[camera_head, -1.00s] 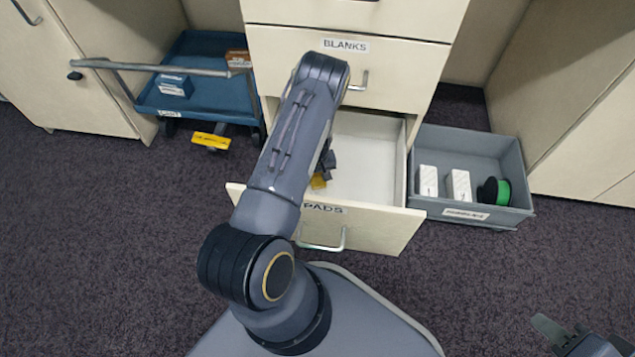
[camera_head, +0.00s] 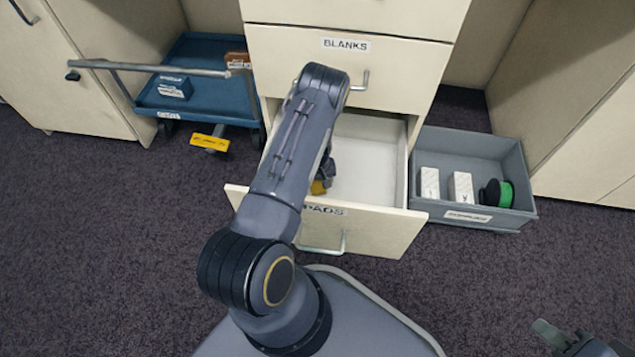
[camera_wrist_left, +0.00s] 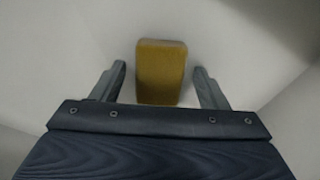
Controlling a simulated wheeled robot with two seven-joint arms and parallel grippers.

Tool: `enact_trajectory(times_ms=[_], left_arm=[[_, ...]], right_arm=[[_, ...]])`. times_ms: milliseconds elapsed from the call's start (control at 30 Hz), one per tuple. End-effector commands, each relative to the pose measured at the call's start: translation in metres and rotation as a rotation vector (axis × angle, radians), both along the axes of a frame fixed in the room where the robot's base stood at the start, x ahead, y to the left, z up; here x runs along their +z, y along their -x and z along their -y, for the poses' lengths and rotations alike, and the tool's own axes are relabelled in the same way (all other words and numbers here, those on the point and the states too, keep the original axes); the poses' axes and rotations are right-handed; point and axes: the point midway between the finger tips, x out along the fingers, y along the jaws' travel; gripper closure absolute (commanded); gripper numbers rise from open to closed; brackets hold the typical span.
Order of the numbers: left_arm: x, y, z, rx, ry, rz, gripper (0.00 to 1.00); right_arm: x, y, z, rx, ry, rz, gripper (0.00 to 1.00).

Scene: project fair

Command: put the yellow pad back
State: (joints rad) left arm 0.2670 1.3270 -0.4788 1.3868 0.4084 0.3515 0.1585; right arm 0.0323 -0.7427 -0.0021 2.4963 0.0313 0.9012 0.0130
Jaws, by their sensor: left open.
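The yellow pad (camera_wrist_left: 161,72) lies on the pale floor of the open drawer labelled PADS (camera_head: 375,232). In the left wrist view it sits between the two fingers of my left gripper (camera_wrist_left: 161,88), with a gap on each side. That gripper is open and reaches down into the drawer. In the head view my left arm hides most of the gripper and pad; a small yellow patch of the pad (camera_head: 318,187) shows beside the arm. My right gripper (camera_head: 562,335) is at the bottom right, cut off by the frame; whether it is open cannot be told.
A shut drawer labelled BLANKS (camera_head: 400,75) is above the open one. A grey bin (camera_head: 440,208) with two white boxes and a green-black spool stands to the right. A blue cart (camera_head: 205,105) with small boxes and a yellow pedal-like bar (camera_head: 210,142) stands left. The carpet in front is clear.

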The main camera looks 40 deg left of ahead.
Motion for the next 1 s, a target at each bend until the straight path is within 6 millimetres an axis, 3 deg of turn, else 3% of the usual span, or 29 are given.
enact_trajectory(times_ms=[167,600,800,1000], left_arm=[[0.015,-0.001,0.0,0.0,0.0,0.001,0.32],[0.105,-0.001,0.0,0.0,0.0,0.001,0.32],[0.122,0.0,0.0,0.0,0.0,0.0,0.32],[0.123,0.0,0.0,0.0,0.0,0.0,0.32]], right_arm=[[0.011,0.0,0.0,0.0,0.0,0.0,0.67],[0.052,0.0,0.0,0.0,0.0,0.0,0.67],[0.057,0.0,0.0,0.0,0.0,0.0,0.67],[0.057,0.0,0.0,0.0,0.0,0.0,0.67]])
